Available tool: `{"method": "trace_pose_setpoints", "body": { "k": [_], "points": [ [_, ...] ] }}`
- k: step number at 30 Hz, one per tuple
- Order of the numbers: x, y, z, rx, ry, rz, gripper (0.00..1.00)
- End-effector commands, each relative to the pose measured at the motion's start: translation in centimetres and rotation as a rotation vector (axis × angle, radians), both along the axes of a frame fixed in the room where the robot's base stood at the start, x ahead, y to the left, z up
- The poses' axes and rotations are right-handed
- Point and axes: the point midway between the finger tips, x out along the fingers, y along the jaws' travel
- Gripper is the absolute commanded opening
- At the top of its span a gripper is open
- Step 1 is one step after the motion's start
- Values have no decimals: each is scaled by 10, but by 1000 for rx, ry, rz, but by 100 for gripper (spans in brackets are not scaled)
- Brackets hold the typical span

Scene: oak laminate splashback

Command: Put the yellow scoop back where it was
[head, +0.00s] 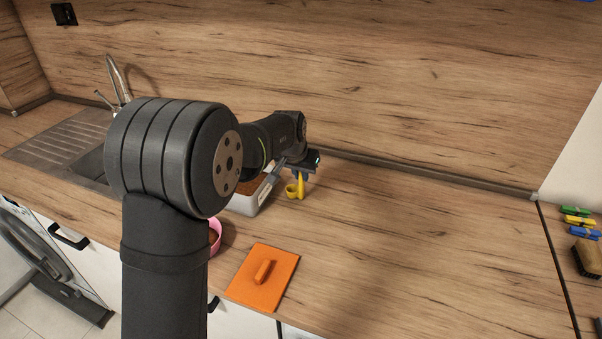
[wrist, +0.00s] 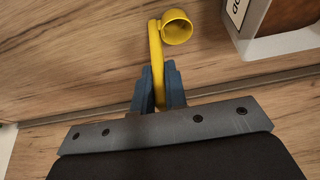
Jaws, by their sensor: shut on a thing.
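The yellow scoop (head: 291,191) hangs from my gripper (head: 301,173) in the head view, beside the right side of a grey-white container. In the wrist view my gripper (wrist: 157,88) is shut on the handle of the scoop (wrist: 177,27). The round cup of the scoop is at the end away from the jaws. I cannot tell whether the scoop touches the counter. The container (head: 248,203) is partly hidden behind my arm and has a brown content; its corner and a label show in the wrist view (wrist: 274,45).
An orange lid (head: 281,287) with a handle lies on the counter in front. A pink bowl (head: 217,239) is partly hidden by my arm. The sink (head: 92,162) is at the left. Coloured clips (head: 577,221) and a brush (head: 588,256) lie far right. The counter's middle right is clear.

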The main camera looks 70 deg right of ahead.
Motion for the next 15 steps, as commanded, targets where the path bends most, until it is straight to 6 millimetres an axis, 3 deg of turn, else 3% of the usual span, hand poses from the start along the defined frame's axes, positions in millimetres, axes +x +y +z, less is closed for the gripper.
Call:
{"method": "trace_pose_setpoints", "body": {
  "k": [9,10,12,15],
  "points": [
    [0,0,-3,0,0,0,0],
    [0,0,-2,0,0,0,16],
    [0,0,-2,0,0,0,30],
    [0,0,-2,-1,0,0,34]
  ]
}}
